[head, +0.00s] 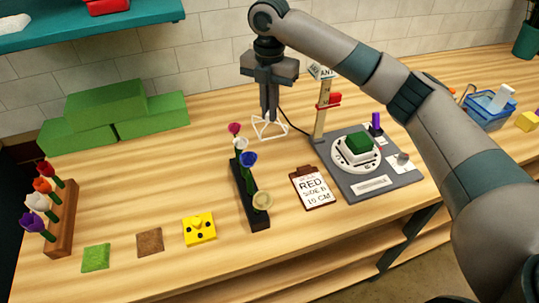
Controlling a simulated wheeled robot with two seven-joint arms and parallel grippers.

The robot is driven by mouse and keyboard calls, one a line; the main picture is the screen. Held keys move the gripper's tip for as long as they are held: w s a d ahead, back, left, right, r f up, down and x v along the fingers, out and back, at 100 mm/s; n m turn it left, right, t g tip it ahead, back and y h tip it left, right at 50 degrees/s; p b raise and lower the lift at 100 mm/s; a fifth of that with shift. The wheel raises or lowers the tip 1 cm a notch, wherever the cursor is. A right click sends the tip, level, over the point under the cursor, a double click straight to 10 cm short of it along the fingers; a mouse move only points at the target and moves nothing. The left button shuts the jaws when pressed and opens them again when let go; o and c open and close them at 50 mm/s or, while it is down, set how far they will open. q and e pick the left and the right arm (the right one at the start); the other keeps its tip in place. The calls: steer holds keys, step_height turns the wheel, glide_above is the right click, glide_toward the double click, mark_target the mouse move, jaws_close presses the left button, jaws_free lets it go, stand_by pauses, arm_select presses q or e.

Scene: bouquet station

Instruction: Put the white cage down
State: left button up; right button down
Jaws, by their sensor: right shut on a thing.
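The white cage (267,131) is a thin wire frame near the middle of the table, behind the dark flower rack. My right gripper (269,115) points straight down with its fingers shut on the top of the cage. Whether the cage touches the table or hangs just above it I cannot tell. My left gripper is not in view.
A dark rack (246,193) with several flowers stands in front of the cage. To the right are a clipboard (313,188) and a grey station (374,190) with a green block (358,145) on a white disc. Green blocks (110,115) lie at back left. Table left of the cage is clear.

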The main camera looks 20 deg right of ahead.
step_height(320, 180, down, 6)
steer(key=p, duration=0.2)
steer(key=shift+f, duration=0.15)
stand_by(0.4)
steer(key=shift+f+p, duration=0.5)
steer(key=shift+f, duration=1.4)
steer(key=c, duration=1.9)
jaws_free()
steer(key=shift+f, duration=0.1)
